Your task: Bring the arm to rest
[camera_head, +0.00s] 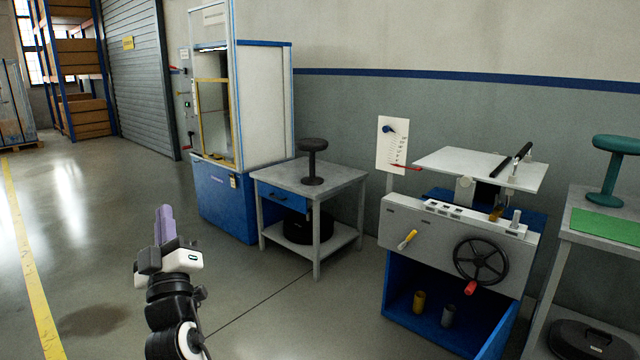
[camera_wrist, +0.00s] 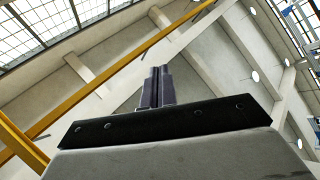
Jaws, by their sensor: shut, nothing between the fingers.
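My gripper (camera_head: 165,224) stands upright at the lower left of the head view, with its purple-grey fingers pointing up. The fingers are together with nothing between them. In the wrist view the shut fingers (camera_wrist: 157,86) point up toward the ceiling, above the dark gripper body. My arm shows below the gripper in the head view, bent and partly cut off by the bottom edge. The gripper is in open air and touches nothing.
A blue and white cabinet machine (camera_head: 226,200) stands behind the gripper. Right of it are a grey table (camera_head: 275,175) with a black stool-like part (camera_head: 313,160), then a machine with a handwheel (camera_head: 481,260). A green mat (camera_head: 606,227) lies at far right. Floor at left is clear.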

